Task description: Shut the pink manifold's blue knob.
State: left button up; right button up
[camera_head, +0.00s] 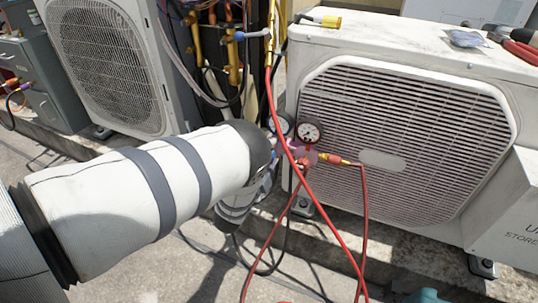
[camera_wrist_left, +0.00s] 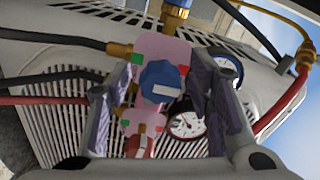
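The pink manifold (camera_wrist_left: 165,48) hangs in front of the right-hand condenser. In the head view only a little pink (camera_head: 297,147) shows beside my arm, among hoses. Its blue knob (camera_wrist_left: 160,82) shows in the wrist view, with a red knob (camera_wrist_left: 140,142) below. My left gripper (camera_wrist_left: 162,88) is open, with one finger on each side of the blue knob and gaps visible between. In the head view my left forearm hides the gripper and the blue knob. I cannot tell how far the knob is turned. My right gripper is not in view.
Round gauges (camera_head: 308,132) sit beside the manifold. A red hose (camera_head: 284,110) crosses in front of it, and others hang below. The white condenser (camera_head: 410,135) stands close behind. Another condenser (camera_head: 105,65) and copper pipes with valves stand to the left. Paving in front is partly free.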

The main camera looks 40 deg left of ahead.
pick_arm(q)
jog(key=v, duration=1.2)
jog(key=shift+s, duration=0.1)
